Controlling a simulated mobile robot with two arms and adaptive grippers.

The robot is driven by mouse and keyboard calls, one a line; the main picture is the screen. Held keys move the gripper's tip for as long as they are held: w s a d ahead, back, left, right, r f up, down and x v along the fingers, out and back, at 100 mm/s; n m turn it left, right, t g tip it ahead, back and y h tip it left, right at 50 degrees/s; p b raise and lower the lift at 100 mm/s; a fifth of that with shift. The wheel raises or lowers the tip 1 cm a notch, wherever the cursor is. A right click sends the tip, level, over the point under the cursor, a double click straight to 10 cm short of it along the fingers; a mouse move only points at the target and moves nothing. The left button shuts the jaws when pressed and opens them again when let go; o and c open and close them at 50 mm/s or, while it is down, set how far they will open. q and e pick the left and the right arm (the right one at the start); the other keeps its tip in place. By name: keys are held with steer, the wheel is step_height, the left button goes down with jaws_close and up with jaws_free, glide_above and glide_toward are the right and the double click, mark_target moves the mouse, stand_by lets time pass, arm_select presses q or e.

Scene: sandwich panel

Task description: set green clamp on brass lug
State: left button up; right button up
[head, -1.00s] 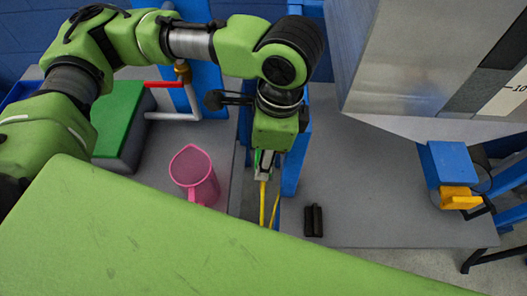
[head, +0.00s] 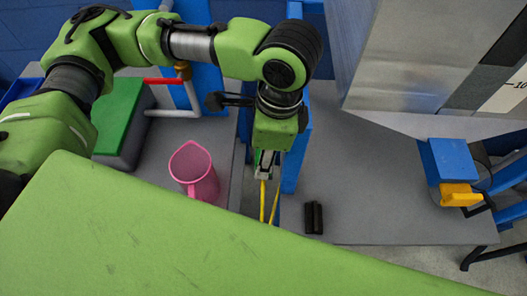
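My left gripper (head: 265,173) points down at the middle of the head view, in the gap between the two grey worktops. Its fingers look closed around a small green piece, which I take for the green clamp (head: 257,158); most of it is hidden by the fingers. A yellow lead (head: 263,203) runs down from the fingertips, with a second yellow strand beside it. I cannot make out a brass lug near the gripper. A small brass-coloured fitting (head: 183,70) sits on the pipe at the back left. My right gripper is not in view.
A pink jug (head: 194,172) and a green-topped box (head: 120,110) stand on the left worktop. A blue post (head: 297,160) rises close right of the gripper. A black object (head: 314,217) lies on the right worktop. A large grey cabinet (head: 400,60) overhangs at right.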

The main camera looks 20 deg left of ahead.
arm_select(q)
steer(key=o, duration=1.3)
steer(key=shift+c, duration=0.2)
step_height(320, 180, up, 12)
steer(key=d, duration=0.1)
steer(key=shift+w+d, duration=0.2)
steer(key=shift+f, duration=0.1)
